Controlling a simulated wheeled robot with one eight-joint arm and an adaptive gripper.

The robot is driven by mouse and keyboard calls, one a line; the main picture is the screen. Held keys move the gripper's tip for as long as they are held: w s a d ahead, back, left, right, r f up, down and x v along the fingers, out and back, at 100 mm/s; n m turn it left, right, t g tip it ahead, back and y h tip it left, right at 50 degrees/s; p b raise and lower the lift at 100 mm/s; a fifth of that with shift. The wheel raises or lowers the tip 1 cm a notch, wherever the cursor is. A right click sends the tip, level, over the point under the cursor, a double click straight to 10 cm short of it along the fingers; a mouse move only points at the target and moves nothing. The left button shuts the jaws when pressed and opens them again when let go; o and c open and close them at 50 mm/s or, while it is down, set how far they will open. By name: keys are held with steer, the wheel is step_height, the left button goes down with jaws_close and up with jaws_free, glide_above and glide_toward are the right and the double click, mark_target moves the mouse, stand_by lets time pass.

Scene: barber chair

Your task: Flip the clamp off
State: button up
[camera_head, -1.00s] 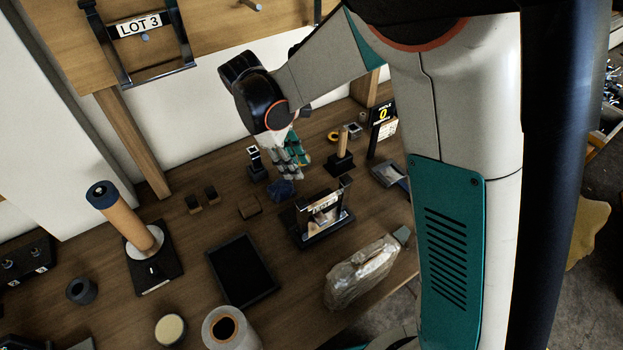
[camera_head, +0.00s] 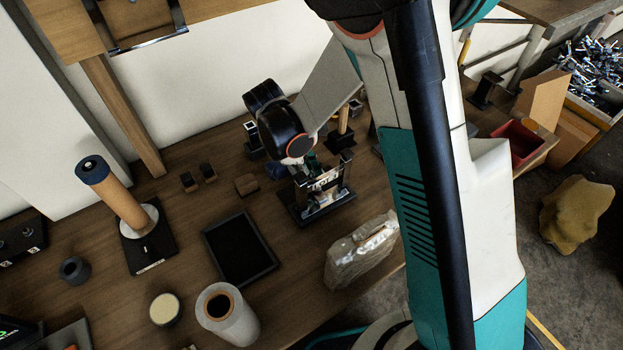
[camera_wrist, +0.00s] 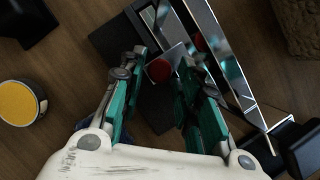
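The clamp fixture (camera_head: 325,200), a dark base with black uprights and shiny metal bars, stands on the wooden table in the head view. In the wrist view its metal bars (camera_wrist: 222,50) run diagonally at upper right. A red round knob (camera_wrist: 159,70) on a metal plate lies between my fingertips, with a second red piece (camera_wrist: 198,42) beside the bars. My gripper (camera_wrist: 163,68) is open, one teal finger on each side of the knob; I cannot tell whether either touches it. In the head view my gripper (camera_head: 310,165) is at the fixture's top, mostly hidden by my wrist.
A plastic-wrapped package (camera_head: 360,250) lies in front of the fixture. A black tray (camera_head: 240,248), white roll (camera_head: 228,314) and upright tan roller (camera_head: 120,200) stand to the left. Small posts stand close behind. The tabletop between tray and fixture is partly clear.

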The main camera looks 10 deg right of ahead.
steer(key=shift+d+f, duration=0.15)
steer(key=shift+f, duration=0.15)
jaws_close()
steer(key=shift+w+a, duration=0.4)
steer(key=shift+w, duration=0.5)
steer(key=shift+w+a, duration=0.35)
steer(key=shift+w, duration=0.5)
jaws_free()
steer(key=shift+w, duration=0.1)
steer(key=v, duration=1.2)
